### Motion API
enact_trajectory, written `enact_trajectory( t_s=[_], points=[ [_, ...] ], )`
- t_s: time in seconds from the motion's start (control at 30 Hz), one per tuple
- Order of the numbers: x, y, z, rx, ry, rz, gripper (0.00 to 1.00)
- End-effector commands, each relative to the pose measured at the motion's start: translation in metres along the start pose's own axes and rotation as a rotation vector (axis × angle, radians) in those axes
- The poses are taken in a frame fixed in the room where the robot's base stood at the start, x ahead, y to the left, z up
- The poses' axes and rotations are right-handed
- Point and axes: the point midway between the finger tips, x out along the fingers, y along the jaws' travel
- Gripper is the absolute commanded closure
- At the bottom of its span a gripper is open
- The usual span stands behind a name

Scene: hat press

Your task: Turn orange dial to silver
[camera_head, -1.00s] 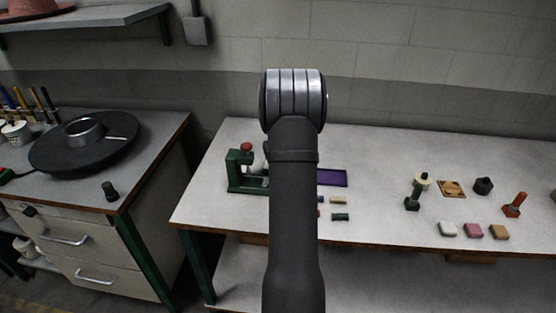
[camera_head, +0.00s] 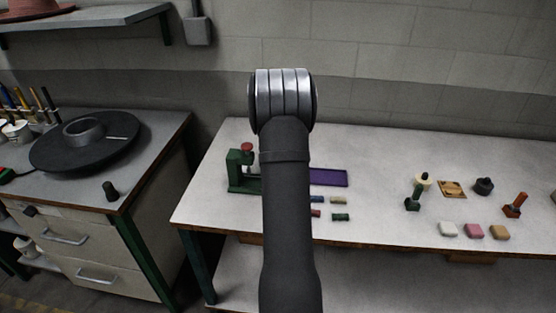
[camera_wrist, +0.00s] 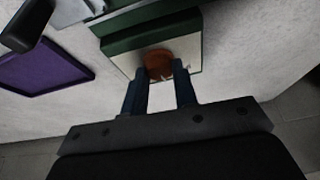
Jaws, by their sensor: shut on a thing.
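The orange dial (camera_wrist: 159,63) sits on a pale plate (camera_wrist: 118,57) beside a green body (camera_wrist: 150,32) in the wrist view. My gripper (camera_wrist: 161,74) has its two blue fingers on either side of the dial, shut on it. The fingertips hide part of the dial, and I cannot make out a silver mark. In the head view, the green press (camera_head: 238,172) with a red knob (camera_head: 247,147) stands at the left of the bench. My arm covers its right part, and the dial and gripper are hidden there.
A purple tray (camera_head: 330,177) lies right of the press and also shows in the wrist view (camera_wrist: 42,58). Several small coloured pieces lie in front of it. Stamps and blocks stand farther right on the white bench (camera_head: 385,210). A black hat form (camera_head: 55,158) sits on the left cabinet.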

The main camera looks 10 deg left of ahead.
Motion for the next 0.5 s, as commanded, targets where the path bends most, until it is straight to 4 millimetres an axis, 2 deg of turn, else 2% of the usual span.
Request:
enact_trajectory(
  t_s=[0.5],
  points=[
    [0.0003,-0.0010,0.0004,0.114,-0.001,0.047,0.97]
  ],
)
